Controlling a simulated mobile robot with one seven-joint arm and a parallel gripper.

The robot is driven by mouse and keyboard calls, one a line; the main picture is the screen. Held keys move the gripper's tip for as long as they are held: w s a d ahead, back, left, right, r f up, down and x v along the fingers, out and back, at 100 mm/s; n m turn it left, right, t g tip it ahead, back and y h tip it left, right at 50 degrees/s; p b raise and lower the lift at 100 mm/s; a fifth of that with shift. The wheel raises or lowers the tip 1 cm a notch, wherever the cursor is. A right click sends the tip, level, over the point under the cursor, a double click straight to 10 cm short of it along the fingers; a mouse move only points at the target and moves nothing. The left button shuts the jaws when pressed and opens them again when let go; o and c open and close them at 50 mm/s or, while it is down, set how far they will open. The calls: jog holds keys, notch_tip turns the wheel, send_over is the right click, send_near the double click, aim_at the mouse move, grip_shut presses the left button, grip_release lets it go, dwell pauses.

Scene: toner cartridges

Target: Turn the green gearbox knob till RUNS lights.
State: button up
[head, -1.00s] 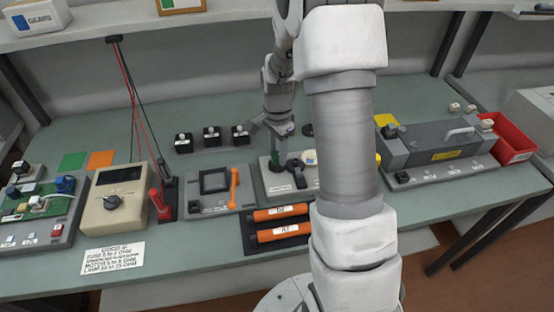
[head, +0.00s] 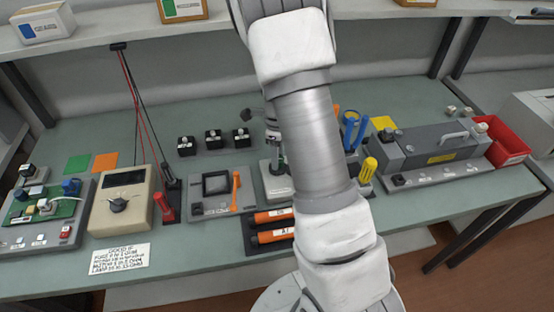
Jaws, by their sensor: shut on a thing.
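The light grey gearbox unit (head: 270,188) stands on the bench in the middle of the head view, just left of my arm, which covers its right part. My gripper (head: 276,158) points down over this unit, small and partly covered by my arm. It is shut on the green knob (head: 278,168), of which only a little dark green shows beneath the fingers. The knob's angle cannot be told. I cannot see a RUNS lamp; part of the unit is hidden behind my arm.
Several black blocks (head: 213,140) stand behind and left. A grey panel with an orange handle (head: 235,190) is close on the left. Orange cartridges (head: 270,237) lie in front. A yellow-handled tool (head: 369,168) and a long grey machine (head: 430,150) are on the right.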

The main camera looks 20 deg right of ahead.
jog(key=shift+m+p, duration=0.4)
jog(key=shift+m, duration=0.5)
jog(key=shift+r+m+p, duration=0.15)
jog(key=shift+m+p, duration=1.05)
jog(key=shift+m, duration=0.4)
jog(key=shift+m+p, duration=1.25)
jog(key=shift+m, duration=0.65)
jog(key=o, duration=1.1)
jog(key=shift+c, duration=0.2)
